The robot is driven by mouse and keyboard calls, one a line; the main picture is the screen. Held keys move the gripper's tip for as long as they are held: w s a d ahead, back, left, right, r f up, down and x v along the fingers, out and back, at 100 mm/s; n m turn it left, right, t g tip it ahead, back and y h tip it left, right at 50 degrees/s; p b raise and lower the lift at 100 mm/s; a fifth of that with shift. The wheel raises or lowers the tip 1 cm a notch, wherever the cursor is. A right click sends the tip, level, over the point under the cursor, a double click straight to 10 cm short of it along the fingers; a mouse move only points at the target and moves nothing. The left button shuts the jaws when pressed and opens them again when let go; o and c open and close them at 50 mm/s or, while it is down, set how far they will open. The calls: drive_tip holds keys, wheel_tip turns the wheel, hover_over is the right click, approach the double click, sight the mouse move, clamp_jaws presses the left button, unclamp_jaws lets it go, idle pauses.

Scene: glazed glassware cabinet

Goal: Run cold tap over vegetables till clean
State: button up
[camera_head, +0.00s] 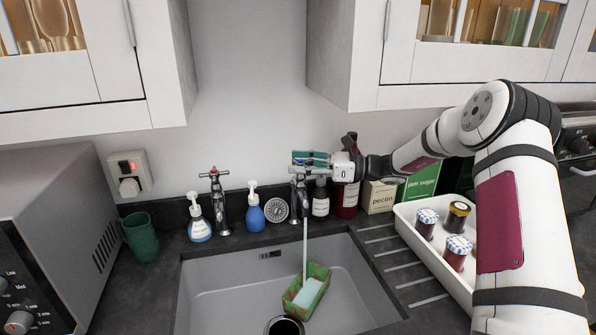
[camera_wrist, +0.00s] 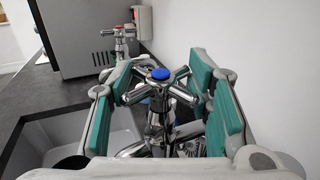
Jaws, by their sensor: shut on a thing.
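The tap with the blue cap (camera_wrist: 160,74) has a cross-shaped metal handle. My gripper (camera_wrist: 163,95) has its teal pads on both sides of this handle and is shut on it. In the head view, my gripper (camera_head: 312,159) is at the top of the right-hand tap (camera_head: 297,190). A thin stream of water (camera_head: 305,245) runs from this tap into the grey sink (camera_head: 225,288). It falls onto a green and reddish-brown open container (camera_head: 318,275) with a pale blue block (camera_head: 308,292) in it. I cannot make out any vegetables.
A second tap (camera_head: 221,205) stands to the left, between soap bottles (camera_head: 198,222). Bottles and boxes (camera_head: 378,197) line the wall at right. A white tray (camera_head: 422,250) holds several jars. A green mug (camera_head: 140,238) stands by the microwave (camera_head: 55,225). Cabinets (camera_head: 430,75) hang above.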

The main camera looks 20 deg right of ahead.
drive_tip(key=shift+w+d+r+n+g, duration=0.1)
drive_tip(key=shift+r+n+g, duration=0.1)
drive_tip(key=shift+n+g, duration=0.1)
drive_tip(key=o, duration=1.1)
drive_tip(key=shift+o, duration=0.3)
drive_tip(key=shift+f, duration=0.1)
drive_tip(key=v, duration=1.2)
drive_tip(key=shift+f, duration=0.15)
